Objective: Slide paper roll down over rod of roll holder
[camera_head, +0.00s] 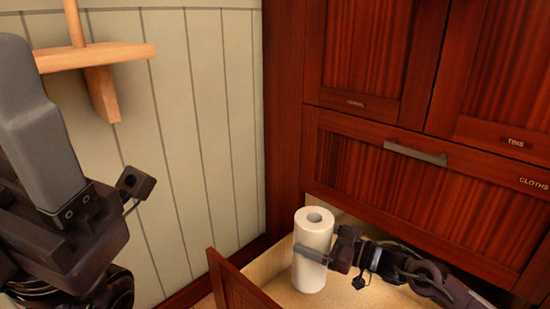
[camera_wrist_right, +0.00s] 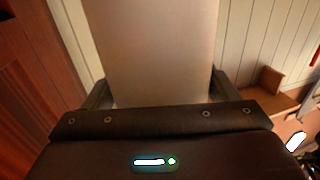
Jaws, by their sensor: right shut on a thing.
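The white paper roll (camera_head: 314,232) stands upright in an open drawer. It also fills the middle of the right wrist view (camera_wrist_right: 155,50). My right gripper (camera_head: 312,254) is shut on the roll from the right, with a finger on each side in the right wrist view (camera_wrist_right: 158,90). The roll holder is a wooden bracket (camera_head: 100,57) on the wall at upper left. Its upright rod (camera_head: 74,22) is bare, and its top is cut off. My left gripper (camera_head: 28,100) shows close up at the left edge; its jaw opening cannot be made out.
The open drawer's front panel (camera_head: 238,289) stands left of the roll. Dark wood cabinet doors and a closed drawer with a grey handle (camera_head: 415,153) rise behind my right arm. The pale panelled wall (camera_head: 195,140) between holder and cabinet is clear.

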